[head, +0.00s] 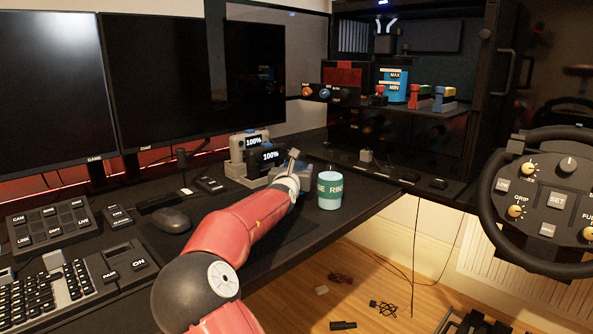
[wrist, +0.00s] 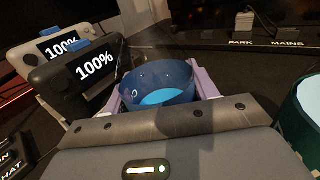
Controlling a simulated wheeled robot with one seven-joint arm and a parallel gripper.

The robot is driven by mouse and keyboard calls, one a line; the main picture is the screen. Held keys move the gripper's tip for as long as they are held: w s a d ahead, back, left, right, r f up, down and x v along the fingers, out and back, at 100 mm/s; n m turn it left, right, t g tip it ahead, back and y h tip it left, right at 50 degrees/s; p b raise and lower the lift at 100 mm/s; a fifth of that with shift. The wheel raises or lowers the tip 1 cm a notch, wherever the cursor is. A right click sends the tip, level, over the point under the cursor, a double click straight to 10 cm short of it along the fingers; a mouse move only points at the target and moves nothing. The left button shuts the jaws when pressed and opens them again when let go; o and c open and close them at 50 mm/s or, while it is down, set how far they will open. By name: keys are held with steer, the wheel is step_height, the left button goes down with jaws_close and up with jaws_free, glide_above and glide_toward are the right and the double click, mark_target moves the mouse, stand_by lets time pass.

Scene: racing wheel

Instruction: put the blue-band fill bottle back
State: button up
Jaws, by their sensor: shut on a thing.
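In the wrist view, a round, open-topped dark blue vessel (wrist: 160,78) with light blue inside stands between the pale purple fingers of my gripper (wrist: 158,90). I take it as the blue-band fill bottle; its lower part is hidden by the gripper body. My gripper is shut on it. In the head view, my gripper (head: 292,168) is over the desk, in front of the two 100% units and left of the green mug. The bottle is mostly hidden there by my arm. A blue MAX/MIN tank (head: 393,85) stands in the cabinet behind.
The green mug (head: 330,190) stands close to the right of my gripper. Two units reading 100% (head: 268,158) stand just behind. Monitors (head: 50,90) line the back left. A mouse (head: 171,219) lies left of my arm. The steering wheel (head: 497,205) is far right, beyond the desk edge.

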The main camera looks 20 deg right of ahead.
steer(key=shift+f, duration=0.15)
steer(key=o, duration=1.2)
steer(key=shift+c, duration=0.2)
steer(key=shift+r, duration=0.2)
steer(key=b+v, duration=0.1)
steer(key=v, duration=1)
steer(key=shift+s+a, duration=0.3)
steer(key=shift+s, duration=0.15)
